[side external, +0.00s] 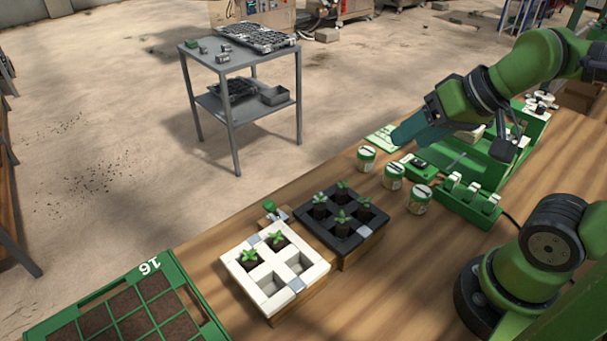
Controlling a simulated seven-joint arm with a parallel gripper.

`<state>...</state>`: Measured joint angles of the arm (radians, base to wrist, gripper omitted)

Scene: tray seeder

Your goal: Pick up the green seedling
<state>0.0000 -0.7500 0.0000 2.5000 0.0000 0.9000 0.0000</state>
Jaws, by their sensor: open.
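Several green seedlings with dark soil plugs stand in the black tray (345,243), one of them the front seedling (342,217). The white tray (262,291) to its left holds two more, a left seedling (250,254) and a back seedling (277,238). Its two front cells look empty. My gripper (402,137) is up and to the right of both trays, beyond the jars, with teal fingers pointing left and down. It is open and no seedling shows in it. It is apart from all the seedlings. The gap between its fingers is hard to see from here.
Several small jars (393,176) stand between the black tray and my gripper. A green rack (467,204) with white-topped items is right of them. A green crate (187,290) of soil cells sits front left. A grey cart (237,75) stands beyond the table.

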